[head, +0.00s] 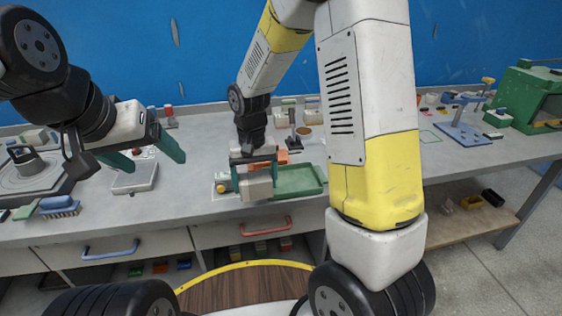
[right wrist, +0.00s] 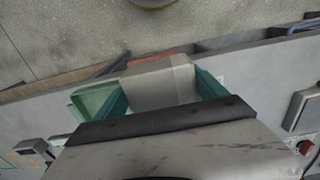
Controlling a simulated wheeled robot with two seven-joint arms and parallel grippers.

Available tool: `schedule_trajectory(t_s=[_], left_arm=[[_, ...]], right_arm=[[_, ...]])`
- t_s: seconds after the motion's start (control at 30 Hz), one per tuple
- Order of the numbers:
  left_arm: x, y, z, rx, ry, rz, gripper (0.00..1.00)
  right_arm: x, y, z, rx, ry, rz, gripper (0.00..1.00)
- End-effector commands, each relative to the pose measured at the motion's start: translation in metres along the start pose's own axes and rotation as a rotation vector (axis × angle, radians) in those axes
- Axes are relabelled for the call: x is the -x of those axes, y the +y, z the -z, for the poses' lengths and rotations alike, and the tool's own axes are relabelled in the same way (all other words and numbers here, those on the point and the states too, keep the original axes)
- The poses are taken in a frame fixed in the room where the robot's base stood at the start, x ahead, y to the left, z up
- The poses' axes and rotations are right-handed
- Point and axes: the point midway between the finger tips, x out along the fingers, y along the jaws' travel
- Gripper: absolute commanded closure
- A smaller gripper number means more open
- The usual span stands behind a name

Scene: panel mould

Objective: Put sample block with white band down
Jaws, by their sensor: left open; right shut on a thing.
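My right gripper (head: 256,183) is shut on a grey sample block (head: 258,188) near the front edge of the bench, just left of a green tray (head: 298,181). In the right wrist view, the block (right wrist: 158,84) sits between the two green fingers; a lighter strip shows on its right part, but I cannot tell if this is the white band. The tray (right wrist: 88,101) shows partly behind the left finger. I cannot tell whether the block touches the bench. My left gripper (head: 155,161) is open and empty above the bench at the left.
A grey box-like device (head: 135,180) stands below my left gripper. A brush (head: 60,208) lies at the left front. An orange part (head: 282,156) and small items lie behind the tray. A green machine (head: 526,98) stands far right. Drawers with a blue handle (head: 110,249) and red handle (head: 266,227) face me.

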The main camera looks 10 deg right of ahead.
Motion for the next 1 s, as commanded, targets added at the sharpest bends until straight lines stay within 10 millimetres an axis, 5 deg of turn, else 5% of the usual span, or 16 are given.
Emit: schedule_trajectory(t_s=[0.5,0.83,1.0], left_arm=[[0.000,0.000,0.000,0.000,0.000,0.000,0.22],[0.000,0.000,0.000,0.000,0.000,0.000,0.22],[0.000,0.000,0.000,0.000,0.000,0.000,0.22]], right_arm=[[-0.012,0.104,0.068,-0.005,0.000,-0.001,0.85],[-0.016,0.127,0.082,-0.004,-0.001,0.000,0.85],[-0.045,0.124,0.081,-0.001,-0.003,-0.001,0.85]])
